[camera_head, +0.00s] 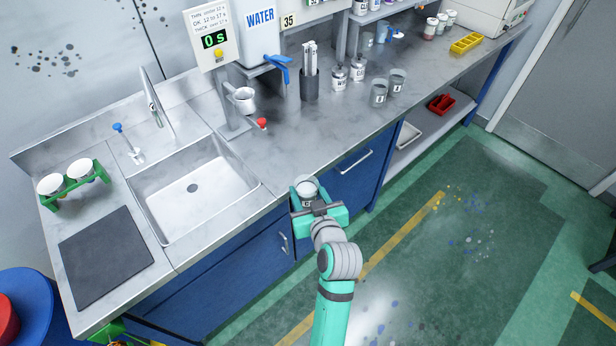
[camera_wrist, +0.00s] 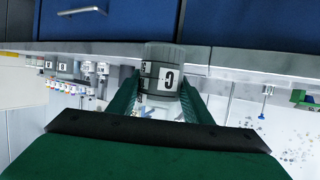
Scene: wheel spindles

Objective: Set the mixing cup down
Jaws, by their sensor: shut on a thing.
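My gripper (camera_head: 318,207) is shut on a grey cup, the mixing cup (camera_head: 307,187), near the counter's front edge, right of the sink. In the wrist view, the jaws (camera_wrist: 160,95) press on both sides of the mixing cup (camera_wrist: 163,72). A white label with a dark letter faces the camera. The cup's contents are hard to make out; its top looks pale in the head view. The steel counter (camera_head: 290,150) lies just beyond the cup. I cannot tell whether the cup overlaps its edge.
The sink (camera_head: 190,190) lies to the left. The counter behind my gripper is clear.

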